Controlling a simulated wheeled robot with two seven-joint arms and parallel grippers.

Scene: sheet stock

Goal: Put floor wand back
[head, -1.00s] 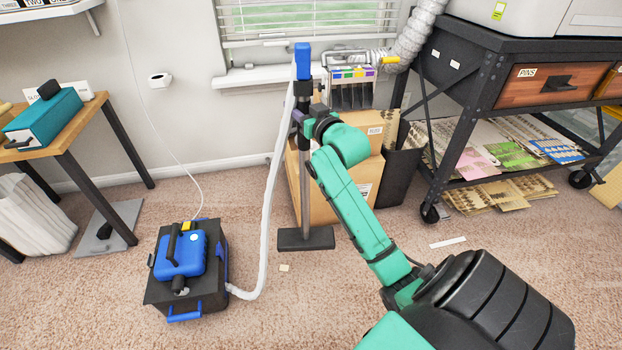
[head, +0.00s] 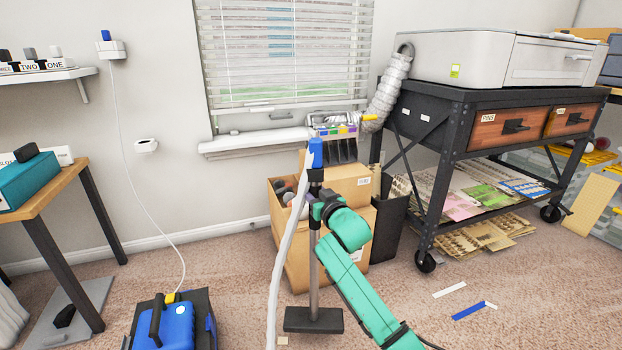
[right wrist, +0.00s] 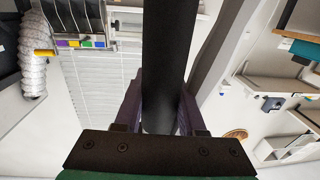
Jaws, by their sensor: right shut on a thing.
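The floor wand (head: 313,260) stands upright in the head view, with a blue top handle, a grey tube and a flat dark floor head at its foot on or close to the carpet. A pale hose runs from its top down towards the blue and black vacuum (head: 168,325) at the bottom left. My right gripper (head: 318,204) is shut on the wand just below the blue handle. In the right wrist view the dark wand tube (right wrist: 163,70) runs between the fingers (right wrist: 160,115). My left gripper is out of view.
Cardboard boxes (head: 347,190) stand just behind the wand, with a dark bin (head: 392,222) beside them. A black wheeled cart (head: 455,125) is at right, a wooden table (head: 50,190) at left. Paper strips (head: 468,311) lie on the carpet. Carpet between table and boxes is open.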

